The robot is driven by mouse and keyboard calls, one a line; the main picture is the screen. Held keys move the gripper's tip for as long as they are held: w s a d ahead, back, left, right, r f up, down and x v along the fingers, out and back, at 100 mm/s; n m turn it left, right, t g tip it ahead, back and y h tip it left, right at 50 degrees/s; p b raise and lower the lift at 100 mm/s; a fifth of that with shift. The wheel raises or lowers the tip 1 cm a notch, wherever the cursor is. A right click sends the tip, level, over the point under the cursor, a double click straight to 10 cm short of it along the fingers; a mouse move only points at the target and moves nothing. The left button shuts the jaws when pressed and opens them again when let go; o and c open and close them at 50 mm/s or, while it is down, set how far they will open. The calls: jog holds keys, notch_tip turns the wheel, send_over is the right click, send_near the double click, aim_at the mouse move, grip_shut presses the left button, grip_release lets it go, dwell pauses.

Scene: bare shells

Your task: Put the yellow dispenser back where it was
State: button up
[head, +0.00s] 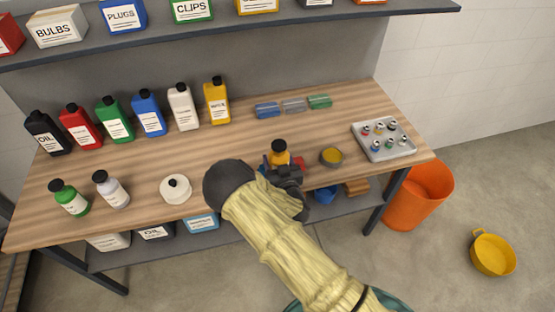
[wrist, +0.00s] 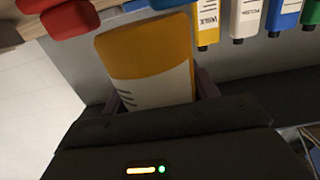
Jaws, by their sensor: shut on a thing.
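The yellow dispenser (head: 280,156) has a dark cap and a pale label. My gripper (head: 285,172) is shut on it at the front middle of the wooden worktop (head: 225,150). In the wrist view the dispenser's yellow and white body (wrist: 145,48) fills the space between the fingers. I cannot tell whether its base touches the worktop. My gripper and forearm hide its lower part. A green bottle (head: 69,199) and a pale bottle (head: 111,189), both dark-capped, stand at the front left.
A round white container (head: 175,189) is left of my arm. A small yellow-filled dish (head: 332,156) is close on the right, with a tray of small parts (head: 384,140) beyond. A bottle row, ending in a yellow bottle (head: 217,101), lines the back. An orange bin (head: 418,195) stands right.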

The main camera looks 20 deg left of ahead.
jog(key=o, duration=1.4)
jog(key=shift+w, duration=0.1)
jog(key=shift+s+a, duration=0.1)
jog(key=shift+s, duration=0.15)
jog(key=shift+w, duration=0.2)
jog(key=shift+s+r+p, duration=0.15)
jog(key=shift+r+p, duration=0.55)
jog(key=shift+r, duration=0.05)
jog(key=b+v, duration=0.5)
jog(key=v, duration=0.7)
jog(key=shift+d, duration=0.2)
